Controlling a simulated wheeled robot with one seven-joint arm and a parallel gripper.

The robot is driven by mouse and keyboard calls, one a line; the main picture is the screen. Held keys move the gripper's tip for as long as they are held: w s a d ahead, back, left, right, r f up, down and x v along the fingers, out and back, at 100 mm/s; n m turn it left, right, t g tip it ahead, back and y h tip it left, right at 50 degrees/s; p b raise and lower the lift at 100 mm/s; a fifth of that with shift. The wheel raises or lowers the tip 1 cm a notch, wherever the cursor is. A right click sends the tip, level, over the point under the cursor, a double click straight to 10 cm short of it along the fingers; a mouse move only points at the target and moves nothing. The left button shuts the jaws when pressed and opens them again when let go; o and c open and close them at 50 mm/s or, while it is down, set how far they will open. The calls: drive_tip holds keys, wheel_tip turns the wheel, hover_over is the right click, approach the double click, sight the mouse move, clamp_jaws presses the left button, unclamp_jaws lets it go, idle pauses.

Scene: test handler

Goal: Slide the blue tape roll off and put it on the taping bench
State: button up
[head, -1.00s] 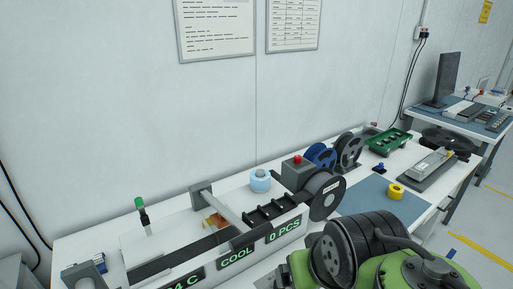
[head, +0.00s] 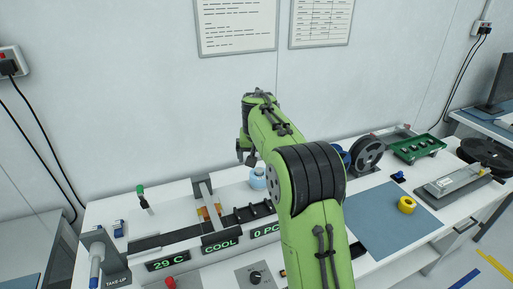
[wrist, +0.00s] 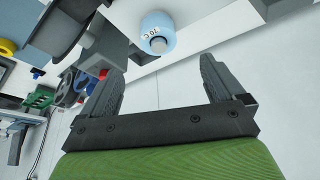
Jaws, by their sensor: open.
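A light blue roll-like cylinder (head: 258,178) stands at the back of the white machine bench. A blue mat (head: 378,232) lies on the bench to the right; I cannot tell if this is the taping bench.
A yellow tape roll (head: 407,204) sits on the mat. Dark reels (head: 367,153) stand behind my arm, and a green tray (head: 416,148) is farther right. A grey post (head: 203,189) rises left of the cylinder. The mat has clear room.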

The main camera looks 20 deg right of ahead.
sight(259, 170)
drive_tip(key=x, duration=1.3)
drive_tip(key=shift+d, duration=0.15)
drive_tip(key=shift+c, duration=0.2)
drive_tip(key=c, duration=1.1)
drive_tip(key=shift+r, duration=0.15)
drive_tip(key=shift+r+p, duration=0.55)
drive_tip(key=shift+p, duration=0.05)
drive_tip(key=shift+r+p, duration=2.25)
drive_tip(key=shift+r, duration=0.6)
